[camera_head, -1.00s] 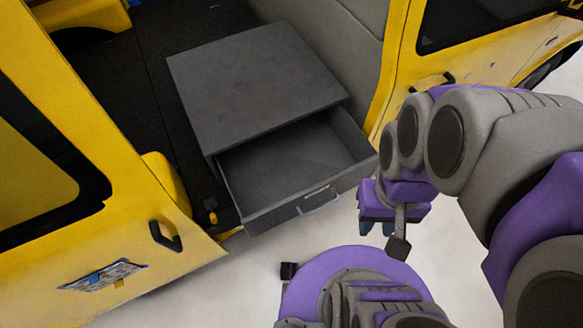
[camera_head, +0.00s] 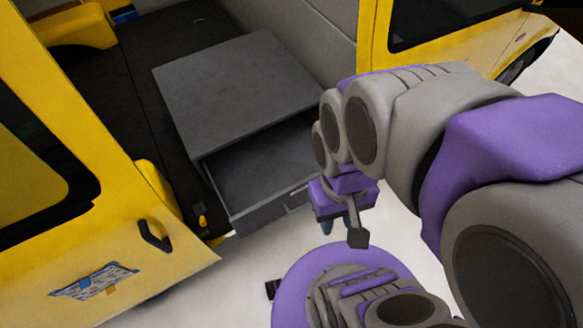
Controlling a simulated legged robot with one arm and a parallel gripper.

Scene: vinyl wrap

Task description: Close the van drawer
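The grey van drawer (camera_head: 262,214) is pulled partly out of the grey box (camera_head: 235,90) in the back of the yellow van. Its inside looks empty. A handle (camera_head: 296,197) on its front panel is partly hidden by my gripper. My gripper (camera_head: 342,228) hangs at the right end of the drawer front, on the outer side. I cannot tell whether it touches the panel. My arm covers the drawer's right side.
An open yellow van door (camera_head: 100,190) with a black handle (camera_head: 155,237) and a paper label (camera_head: 95,282) stands at the left. Another yellow door (camera_head: 440,45) is at the upper right. The pale floor before the drawer is clear apart from my body.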

